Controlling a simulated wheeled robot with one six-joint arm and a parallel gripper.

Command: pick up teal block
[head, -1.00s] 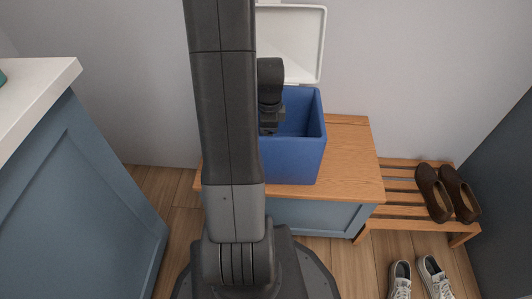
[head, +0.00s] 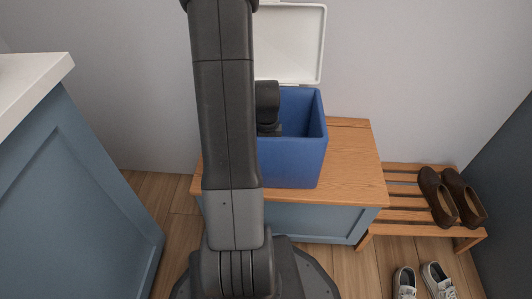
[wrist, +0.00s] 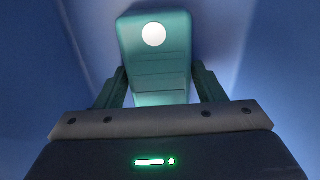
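The teal block (wrist: 155,70), with a round white spot on its face, shows in the wrist view inside the blue box. My gripper (wrist: 160,78) has one finger on each side of it, close to its edges. The fingers look spread and I see no clear grip on the block. In the head view my gripper is down inside the blue box (head: 292,162), hidden by its wall and by my arm. The block is hidden in that view.
The box stands on a wooden bench (head: 352,165), its white lid (head: 300,45) raised against the wall. A slatted rack (head: 400,215) with brown shoes (head: 437,196) is at right, grey sneakers (head: 437,282) on the floor. A blue cabinet with a white top (head: 30,90) is at left.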

